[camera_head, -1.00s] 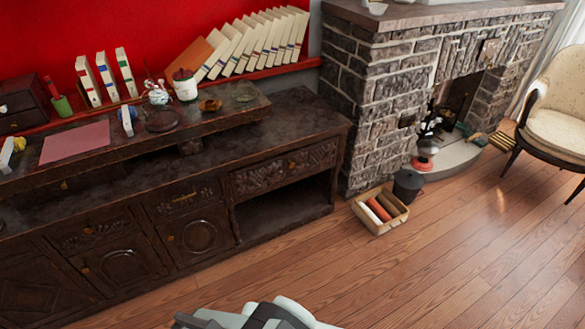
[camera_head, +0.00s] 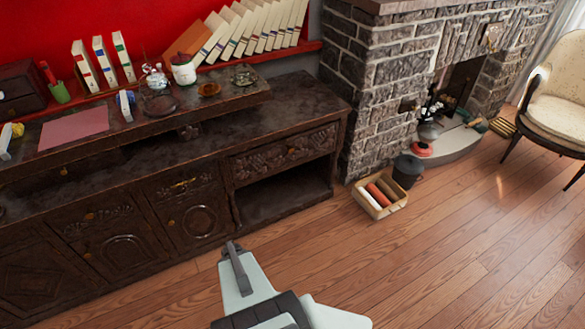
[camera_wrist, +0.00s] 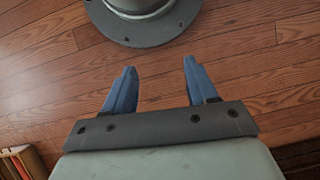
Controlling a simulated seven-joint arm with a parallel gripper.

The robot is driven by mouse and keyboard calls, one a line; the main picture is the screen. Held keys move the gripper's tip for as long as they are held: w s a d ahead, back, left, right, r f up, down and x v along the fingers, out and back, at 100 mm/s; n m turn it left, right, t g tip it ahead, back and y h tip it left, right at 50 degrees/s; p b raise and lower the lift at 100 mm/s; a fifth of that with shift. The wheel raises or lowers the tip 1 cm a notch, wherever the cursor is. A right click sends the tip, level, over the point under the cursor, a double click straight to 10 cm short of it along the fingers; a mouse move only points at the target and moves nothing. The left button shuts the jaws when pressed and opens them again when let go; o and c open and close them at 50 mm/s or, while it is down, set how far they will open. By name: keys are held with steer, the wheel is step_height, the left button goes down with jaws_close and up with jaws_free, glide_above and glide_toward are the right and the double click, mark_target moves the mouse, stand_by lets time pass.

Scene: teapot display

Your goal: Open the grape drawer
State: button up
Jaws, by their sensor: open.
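The dark wooden cabinet (camera_head: 120,180) stands along the red wall in the head view. A wide carved drawer front (camera_head: 285,152) is at its right end, above an open recess, and looks shut. I cannot make out which carving shows grapes. My gripper (camera_head: 234,250) is over the floor in front of the cabinet, apart from the drawers.
A box of rolls (camera_head: 380,196) and a dark bucket (camera_head: 407,170) stand on the floor by the stone fireplace (camera_head: 385,85). Books, a teapot (camera_head: 157,80) and small items sit on top of the cabinet. The wooden floor (camera_head: 430,260) in front is clear.

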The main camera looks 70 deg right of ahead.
steer(key=s+d+m+t, duration=0.3)
steer(key=d+m+t, duration=0.35)
steer(key=d, duration=1.05)
steer(key=m+t+h, duration=1)
steer(key=m+h, duration=0.7)
steer(key=m, duration=1.2)
glide_toward(292, 150)
steer(key=shift+n, duration=0.25)
steer(key=x, duration=0.9)
steer(key=shift+w+f, duration=0.1)
steer(key=shift+w, duration=0.05)
steer(key=shift+c, duration=0.2)
jaws_close()
